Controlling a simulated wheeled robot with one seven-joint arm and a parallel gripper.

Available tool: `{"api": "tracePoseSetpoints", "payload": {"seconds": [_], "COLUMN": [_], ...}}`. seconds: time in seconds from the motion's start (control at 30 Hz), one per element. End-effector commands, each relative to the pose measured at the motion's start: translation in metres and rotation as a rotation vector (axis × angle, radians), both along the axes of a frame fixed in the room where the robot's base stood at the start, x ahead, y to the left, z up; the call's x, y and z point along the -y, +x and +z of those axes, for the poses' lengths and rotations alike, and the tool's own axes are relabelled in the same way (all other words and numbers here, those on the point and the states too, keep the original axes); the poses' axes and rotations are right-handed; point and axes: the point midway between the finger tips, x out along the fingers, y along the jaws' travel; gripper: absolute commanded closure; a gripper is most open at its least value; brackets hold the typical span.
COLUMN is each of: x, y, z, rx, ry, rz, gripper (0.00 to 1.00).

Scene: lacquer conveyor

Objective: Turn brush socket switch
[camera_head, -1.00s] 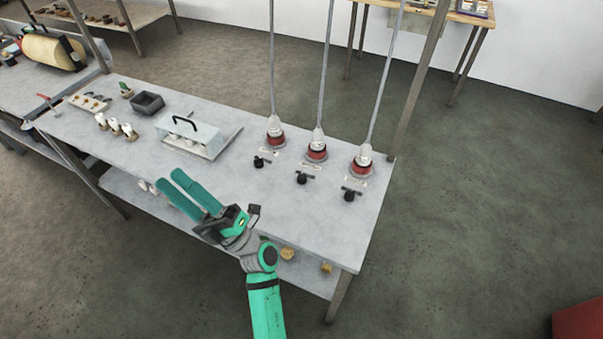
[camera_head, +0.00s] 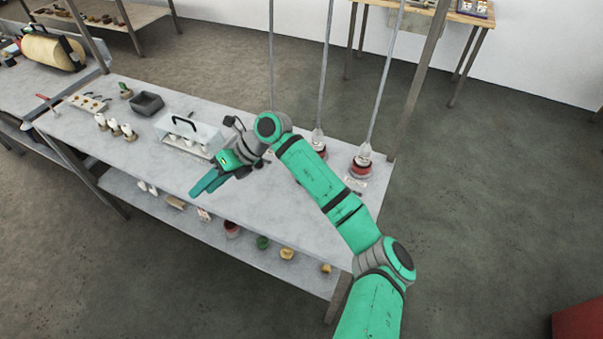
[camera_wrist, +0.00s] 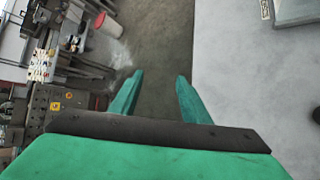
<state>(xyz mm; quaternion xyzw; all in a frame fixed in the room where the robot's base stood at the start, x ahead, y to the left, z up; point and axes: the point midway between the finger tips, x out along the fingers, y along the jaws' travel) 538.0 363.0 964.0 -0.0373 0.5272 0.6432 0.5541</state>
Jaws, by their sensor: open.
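Red-and-white sockets with grey cables stand along the back right of the grey table (camera_head: 150,160). The right socket (camera_head: 361,166) shows clearly, and the middle socket (camera_head: 319,150) shows partly above my arm. The left socket and the black rotary switches in front of the row are largely hidden by my arm. The labels are too small to read, so I cannot tell which is the brush socket. My gripper (camera_head: 208,182) is open and empty over the table's front edge, left of the sockets. In the wrist view its two teal fingers (camera_wrist: 158,92) are apart with nothing between them.
A clear-covered box with a black handle (camera_head: 188,133) stands just behind my gripper. A dark tray (camera_head: 147,103) and small white items (camera_head: 114,126) are farther left. A lower shelf holds coloured pots (camera_head: 262,242). The table's front middle is bare.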

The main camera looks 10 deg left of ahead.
Motion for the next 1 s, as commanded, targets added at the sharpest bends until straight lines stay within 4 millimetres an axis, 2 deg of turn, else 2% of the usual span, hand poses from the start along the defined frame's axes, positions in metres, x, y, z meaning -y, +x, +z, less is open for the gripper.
{"api": "tracePoseSetpoints", "payload": {"seconds": [0.03,0.13,0.3,0.4,0.5,0.6,0.73,0.87,1.0], "x": [0.019,0.059,0.133,0.169,0.196,0.213,0.221,0.221,0.221], "y": [0.021,0.058,0.116,0.142,0.158,0.167,0.171,0.170,0.170], "z": [-0.004,-0.012,-0.006,0.005,0.014,0.020,0.017,0.000,-0.025], "rx": [0.053,0.145,0.275,0.330,0.363,0.379,0.385,0.381,0.380], "ry": [-0.085,-0.256,-0.528,-0.650,-0.736,-0.785,-0.805,-0.802,-0.801], "rz": [-0.007,-0.020,-0.062,-0.087,-0.108,-0.123,-0.131,-0.131,-0.131], "gripper": [0.57,0.57,0.57,0.57,0.57,0.57,0.57,0.57,0.57]}}
